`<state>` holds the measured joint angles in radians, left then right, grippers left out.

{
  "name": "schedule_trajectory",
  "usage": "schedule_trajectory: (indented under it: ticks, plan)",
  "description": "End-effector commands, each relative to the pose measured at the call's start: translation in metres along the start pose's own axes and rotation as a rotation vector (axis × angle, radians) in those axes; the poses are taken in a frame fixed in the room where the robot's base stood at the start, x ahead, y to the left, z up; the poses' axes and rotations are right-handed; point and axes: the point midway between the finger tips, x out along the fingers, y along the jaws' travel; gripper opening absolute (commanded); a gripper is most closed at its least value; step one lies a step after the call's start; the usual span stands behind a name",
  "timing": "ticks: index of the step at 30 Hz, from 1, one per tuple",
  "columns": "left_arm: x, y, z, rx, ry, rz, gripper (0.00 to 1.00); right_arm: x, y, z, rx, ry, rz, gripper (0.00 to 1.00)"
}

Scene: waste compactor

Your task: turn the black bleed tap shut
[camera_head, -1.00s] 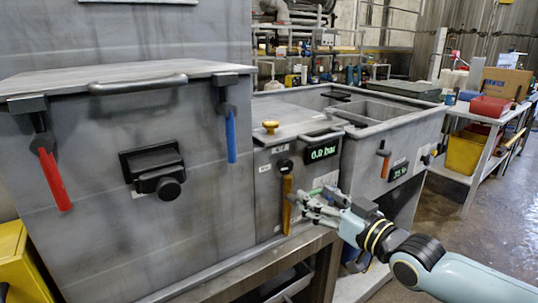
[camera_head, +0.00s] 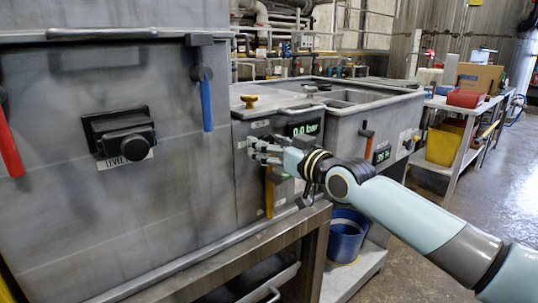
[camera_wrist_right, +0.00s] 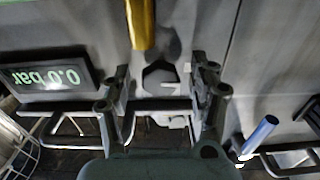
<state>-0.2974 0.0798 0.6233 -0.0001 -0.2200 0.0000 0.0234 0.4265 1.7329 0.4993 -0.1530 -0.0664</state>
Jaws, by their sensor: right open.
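That yellow part also shows below my gripper in the head view (camera_head: 269,195). My right gripper (camera_head: 256,150) is open in front of the panel, and its fingers (camera_wrist_right: 158,82) stand on either side of the dark knob. I cannot tell whether they touch it. In the head view the gripper hides the knob. My left gripper is out of view.
A green display (camera_head: 303,128) reading 0.0 bar is beside the gripper. A brass knob (camera_head: 249,101) stands on the lid above. A blue-handled lever (camera_head: 206,103) and a black level knob (camera_head: 137,146) are to the left. A blue bucket (camera_head: 347,235) stands below right.

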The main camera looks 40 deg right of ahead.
Motion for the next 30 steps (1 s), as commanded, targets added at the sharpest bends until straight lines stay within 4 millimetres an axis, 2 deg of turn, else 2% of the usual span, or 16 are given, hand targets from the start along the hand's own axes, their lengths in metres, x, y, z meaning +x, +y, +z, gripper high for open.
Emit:
schedule_trajectory:
  ticks: [8,21,30]
  plan:
    - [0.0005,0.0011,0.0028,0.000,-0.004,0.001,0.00,0.0023,-0.0001,-0.0011,0.000,0.000,-0.001,0.60]
    - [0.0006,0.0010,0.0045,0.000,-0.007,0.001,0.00,0.0020,0.0000,-0.0007,0.000,0.000,0.000,0.06]
    - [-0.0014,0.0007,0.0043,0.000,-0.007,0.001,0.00,0.0019,-0.0002,-0.0011,0.043,0.000,0.000,0.06]
